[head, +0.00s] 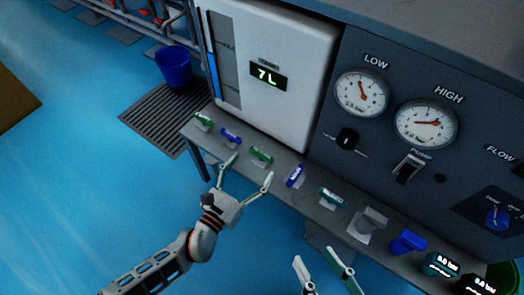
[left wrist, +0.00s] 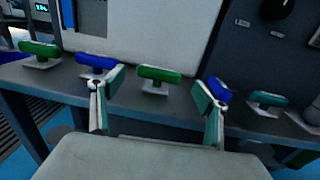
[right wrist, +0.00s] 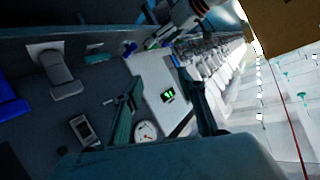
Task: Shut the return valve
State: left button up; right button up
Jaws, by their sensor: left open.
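A row of valves with coloured handles lines the bench ledge; I cannot read which is the return valve. In the head view they run from a far green valve (head: 203,119), through a blue valve (head: 231,135), a middle green valve (head: 262,156), another blue valve (head: 296,176) and a teal valve (head: 331,196). My left gripper (head: 249,171) is open and empty, close in front of the middle green valve. In the left wrist view that green handle (left wrist: 160,75) lies crosswise between the spread fingers, beyond them. My right gripper (head: 318,256) is open and empty, in front of the ledge.
A grey fitting (head: 369,222) and a blue fitting (head: 408,242) stand farther right on the ledge. Behind are a white tank reading 7 L (head: 275,65) and a panel with LOW (head: 361,95) and HIGH (head: 427,124) gauges. A blue bucket (head: 174,68) stands on a floor grate.

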aim_at(260, 156)
pick_arm(q)
jog(key=x, duration=0.5)
jog(key=shift+f+b, duration=0.1)
jog(key=shift+b, duration=0.3)
jog(key=shift+w+d, duration=0.3)
jog(key=shift+w, duration=0.3)
pick_arm(e)
jog(key=shift+s+a+f+m, duration=0.15)
jog(key=shift+s+a+m, duration=0.1)
jog(key=shift+a+m, duration=0.4)
pick_arm(q)
jog(key=c, duration=1.1)
